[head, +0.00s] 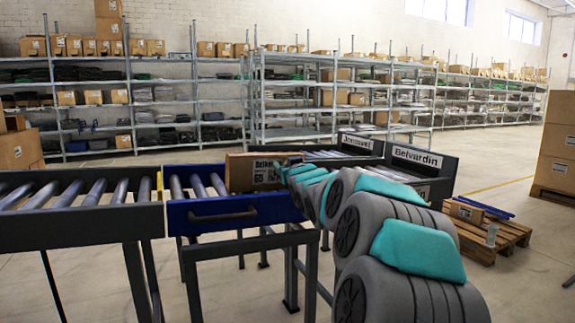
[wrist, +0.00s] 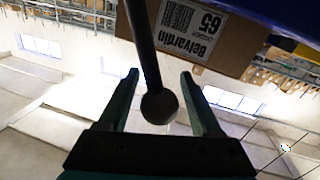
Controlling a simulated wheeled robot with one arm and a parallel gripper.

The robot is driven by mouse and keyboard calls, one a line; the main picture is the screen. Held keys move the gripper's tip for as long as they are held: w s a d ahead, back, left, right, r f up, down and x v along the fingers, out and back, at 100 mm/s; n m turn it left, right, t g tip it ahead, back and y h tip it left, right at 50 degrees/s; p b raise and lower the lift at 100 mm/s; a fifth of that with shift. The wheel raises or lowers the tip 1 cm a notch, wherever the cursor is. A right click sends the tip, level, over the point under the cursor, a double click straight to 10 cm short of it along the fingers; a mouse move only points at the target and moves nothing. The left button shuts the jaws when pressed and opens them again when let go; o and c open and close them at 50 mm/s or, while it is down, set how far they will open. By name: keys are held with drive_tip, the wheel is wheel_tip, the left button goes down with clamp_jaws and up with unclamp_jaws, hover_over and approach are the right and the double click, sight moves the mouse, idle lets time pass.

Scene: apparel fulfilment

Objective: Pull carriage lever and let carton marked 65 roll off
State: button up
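The carton (head: 239,174) sits on the blue carriage (head: 220,222), with its right side hidden behind my arm in the head view. In the wrist view the carton (wrist: 236,48) shows a white label reading Belvardin and 65, upside down. The lever (wrist: 140,38) is a dark rod with a round knob. My gripper (wrist: 159,74) is open. The knob lies between its two fingers in the picture, with a gap on each side. In the head view the lever and fingertips cannot be made out behind my arm.
A roller conveyor (head: 78,218) stands left of the carriage. A wooden pallet (head: 492,235) with a small carton stands at right. Shelves line the back; stacked cartons (head: 556,150) stand far right.

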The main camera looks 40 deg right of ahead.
clamp_jaws()
idle(0.3)
idle(0.9)
